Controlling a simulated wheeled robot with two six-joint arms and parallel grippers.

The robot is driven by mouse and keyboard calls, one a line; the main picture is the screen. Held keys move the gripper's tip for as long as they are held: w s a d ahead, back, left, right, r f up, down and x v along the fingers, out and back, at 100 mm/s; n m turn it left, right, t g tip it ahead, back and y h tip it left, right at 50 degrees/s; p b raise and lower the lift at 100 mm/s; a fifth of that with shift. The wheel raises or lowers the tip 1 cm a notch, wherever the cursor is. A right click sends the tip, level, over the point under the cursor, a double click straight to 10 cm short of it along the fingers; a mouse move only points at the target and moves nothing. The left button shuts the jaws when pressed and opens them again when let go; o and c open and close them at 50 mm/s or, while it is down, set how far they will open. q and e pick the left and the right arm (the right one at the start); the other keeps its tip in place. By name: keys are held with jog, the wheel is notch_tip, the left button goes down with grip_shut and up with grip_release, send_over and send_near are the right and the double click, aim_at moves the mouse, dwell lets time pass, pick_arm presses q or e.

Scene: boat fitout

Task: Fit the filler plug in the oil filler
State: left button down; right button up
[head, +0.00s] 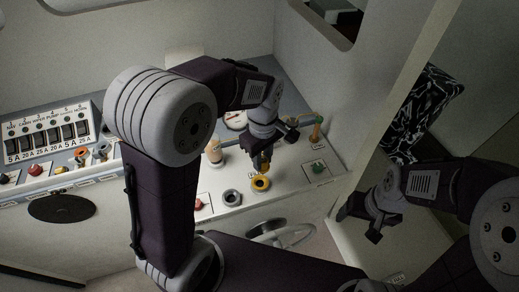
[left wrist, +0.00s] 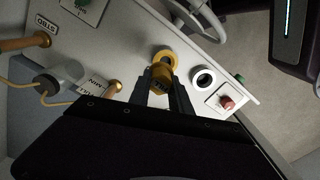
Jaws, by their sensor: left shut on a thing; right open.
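The oil filler is a yellow ring (head: 261,184) with a dark opening on the white console. It also shows in the left wrist view (left wrist: 166,53). My left gripper (head: 262,163) is shut on the filler plug (left wrist: 161,74), a yellow-brown piece between its fingertips. It holds the plug just above the filler. In the left wrist view the plug overlaps the near side of the ring; I cannot tell whether they touch. My right gripper (head: 360,222) is open and empty, off to the right of the console.
A white-rimmed dark socket (head: 232,197) and a red knob (head: 198,204) are left of the filler. A green knob (head: 318,168) and a wooden-handled lever (head: 316,130) stand to its right. A steering wheel (head: 282,235) is below the console edge. The switch panel (head: 48,135) is far left.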

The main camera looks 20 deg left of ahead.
pick_arm(q)
jog(key=shift+s+a+f+b, duration=0.15)
jog(key=shift+s+f+b, duration=0.15)
jog(key=shift+f+b, duration=0.55)
jog(key=shift+s+a+f+b, duration=0.25)
jog(key=shift+s+f+b, duration=0.15)
jog(key=shift+b, duration=0.3)
jog(key=shift+f, duration=0.25)
jog(key=shift+w+d+f+b, duration=0.1)
jog(key=shift+w+f+b, duration=0.15)
jog(key=shift+f+b, duration=0.5)
jog(key=shift+s+f+b, duration=0.15)
jog(key=shift+f+b, duration=0.35)
jog(key=shift+f, duration=0.15)
jog(key=shift+f+b, duration=0.35)
jog(key=shift+f, duration=0.3)
pick_arm(e)
jog(key=shift+s+a+f, duration=0.1)
jog(key=shift+s+f, duration=0.1)
jog(key=shift+f, duration=0.75)
jog(key=shift+s+a+f, duration=0.15)
jog(key=shift+s+f, duration=0.05)
jog(key=shift+f, duration=0.8)
jog(key=shift+s+a+f, duration=0.1)
jog(key=shift+s+f, duration=0.1)
jog(key=shift+f, duration=0.75)
pick_arm(q)
jog(key=c, duration=1.1)
grip_release()
